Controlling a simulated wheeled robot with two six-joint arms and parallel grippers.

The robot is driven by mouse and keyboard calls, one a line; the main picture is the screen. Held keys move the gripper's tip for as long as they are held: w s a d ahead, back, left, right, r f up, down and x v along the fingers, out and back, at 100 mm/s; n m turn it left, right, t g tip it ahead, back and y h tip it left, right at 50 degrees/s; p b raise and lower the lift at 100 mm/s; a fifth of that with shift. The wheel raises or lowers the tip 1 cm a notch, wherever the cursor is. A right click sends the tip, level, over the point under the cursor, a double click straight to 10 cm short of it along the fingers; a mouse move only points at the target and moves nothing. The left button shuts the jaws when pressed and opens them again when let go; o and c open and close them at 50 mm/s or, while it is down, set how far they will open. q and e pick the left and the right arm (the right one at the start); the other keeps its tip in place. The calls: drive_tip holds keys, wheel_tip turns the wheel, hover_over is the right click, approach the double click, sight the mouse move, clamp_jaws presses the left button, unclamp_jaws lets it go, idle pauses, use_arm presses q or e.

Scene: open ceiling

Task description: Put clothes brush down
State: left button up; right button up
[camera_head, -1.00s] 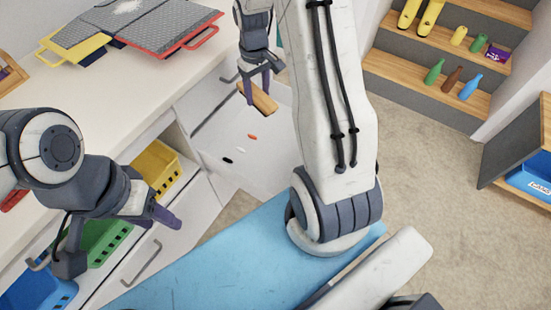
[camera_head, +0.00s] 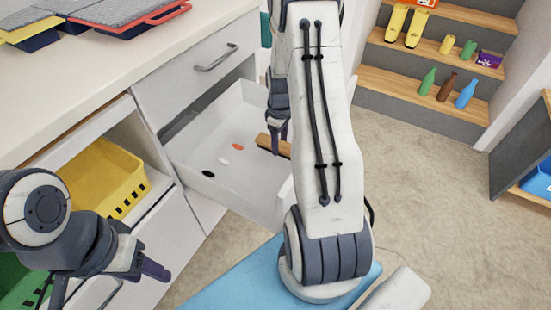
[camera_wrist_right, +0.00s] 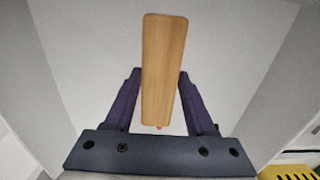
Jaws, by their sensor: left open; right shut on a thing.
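The clothes brush (camera_head: 284,149) shows its plain wooden back in the head view, partly hidden behind my right arm. My right gripper (camera_head: 276,143) is shut on it and holds it over the right part of the open white drawer (camera_head: 235,188). In the right wrist view the long wooden brush (camera_wrist_right: 163,60) sits between the two purple fingers of the right gripper (camera_wrist_right: 160,76), above the pale drawer floor (camera_wrist_right: 90,60). I cannot tell the gap beneath the brush. My left gripper (camera_head: 152,269) is open and empty at the lower left.
An orange (camera_head: 238,146), a white (camera_head: 224,161) and a black (camera_head: 208,173) small item lie in the drawer. A yellow basket (camera_head: 105,178) sits in the cabinet to its left. Shelves with bottles (camera_head: 466,93) stand at the right.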

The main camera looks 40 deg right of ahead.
drive_tip(key=shift+f+b, duration=0.7)
drive_tip(key=shift+f, duration=2.05)
drive_tip(key=shift+f, duration=0.2)
drive_tip(key=o, duration=1.3)
drive_tip(key=shift+r, duration=0.15)
